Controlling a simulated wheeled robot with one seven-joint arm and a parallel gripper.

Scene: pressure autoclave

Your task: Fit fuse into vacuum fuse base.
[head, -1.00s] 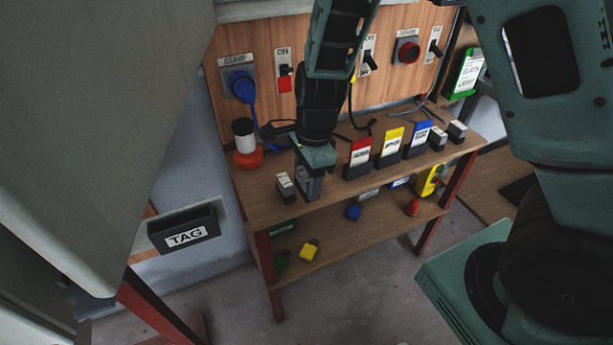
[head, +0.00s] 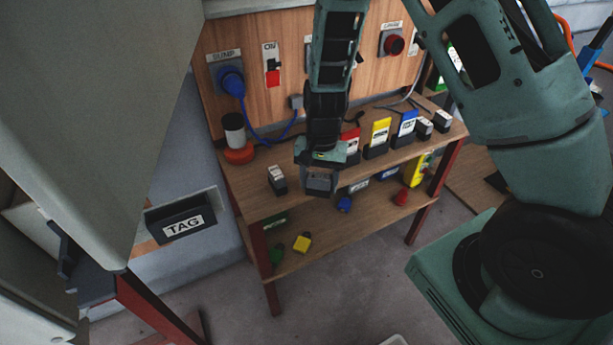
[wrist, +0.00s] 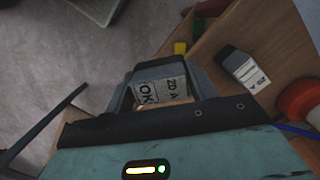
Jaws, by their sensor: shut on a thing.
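My gripper (head: 319,182) is above the front part of the wooden bench, pointing downward. In the head view the gripper mostly hides this fuse. A similar dark fuse (head: 277,179) with a white top stands on the bench, left of my gripper, and also shows in the wrist view (wrist: 241,68). I cannot make out the vacuum fuse base in these frames.
Red (head: 350,143), yellow (head: 380,133) and blue (head: 406,125) tags stand in dark holders right of my gripper. Two small blocks (head: 424,128) stand beyond. An orange-based cylinder (head: 237,150) and blue plug (head: 231,82) are at left.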

